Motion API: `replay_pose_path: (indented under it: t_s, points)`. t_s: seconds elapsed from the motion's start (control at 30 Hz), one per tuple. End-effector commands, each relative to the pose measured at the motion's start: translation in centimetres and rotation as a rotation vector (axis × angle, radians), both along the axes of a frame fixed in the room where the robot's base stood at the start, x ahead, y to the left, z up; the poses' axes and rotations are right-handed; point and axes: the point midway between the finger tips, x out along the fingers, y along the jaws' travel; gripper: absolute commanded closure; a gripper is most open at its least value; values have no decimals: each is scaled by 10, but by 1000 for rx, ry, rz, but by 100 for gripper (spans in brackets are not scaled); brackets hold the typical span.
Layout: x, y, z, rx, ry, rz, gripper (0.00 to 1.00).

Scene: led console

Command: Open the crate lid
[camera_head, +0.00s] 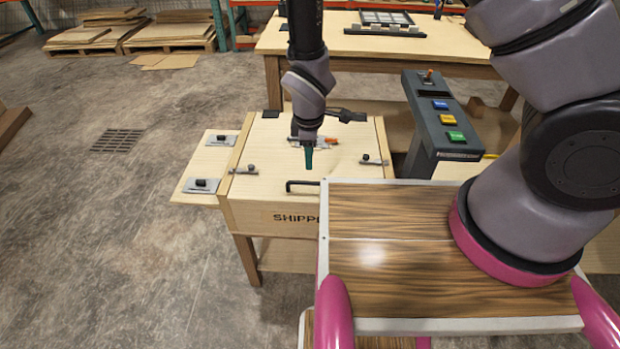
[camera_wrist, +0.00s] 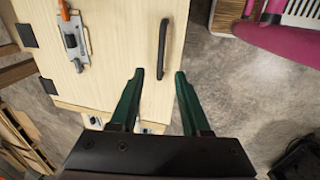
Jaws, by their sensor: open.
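The wooden crate (camera_head: 240,215), marked "SHIPP…", stands on a low wooden table in the head view. Its lid (camera_head: 270,145) lies flat and closed on top. A black bar handle (camera_head: 302,184) sits at the lid's near edge; it also shows in the wrist view (camera_wrist: 163,48). A latch with an orange tip (camera_head: 330,141) lies on the lid; it shows in the wrist view too (camera_wrist: 72,40). My gripper (camera_head: 308,158) is above the lid, pointing down. In the wrist view its green fingers (camera_wrist: 158,76) are open and empty, with the handle ahead of them, apart from both.
A dark console (camera_head: 440,120) with blue, yellow and green buttons stands right of the crate. A side board (camera_head: 205,165) with metal plates is at its left. A workbench (camera_head: 400,45) is behind. My wooden-topped base is close at the crate's near right corner.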

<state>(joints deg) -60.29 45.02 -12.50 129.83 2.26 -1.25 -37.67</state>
Motion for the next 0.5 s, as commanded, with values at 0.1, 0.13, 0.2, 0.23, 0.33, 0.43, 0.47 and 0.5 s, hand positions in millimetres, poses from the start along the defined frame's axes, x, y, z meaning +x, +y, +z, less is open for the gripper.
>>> replay_pose_path:
  t_s: [0.1, 0.13, 0.2, 0.23, 0.33, 0.43, 0.47, 0.5]
  points:
    - [-1, 0, -10, -8, -1, 18, 53]
    - [-1, 0, -13, -9, 0, 18, 53]
    - [1, -1, -22, -9, 1, 16, 53]
    - [2, -1, -27, -9, 1, 16, 53]
    - [6, -1, -46, -10, 2, 14, 53]
    - [9, -1, -65, -9, 2, 15, 53]
    - [11, -1, -70, -9, 1, 15, 53]
    - [12, -1, -77, -9, 1, 15, 53]
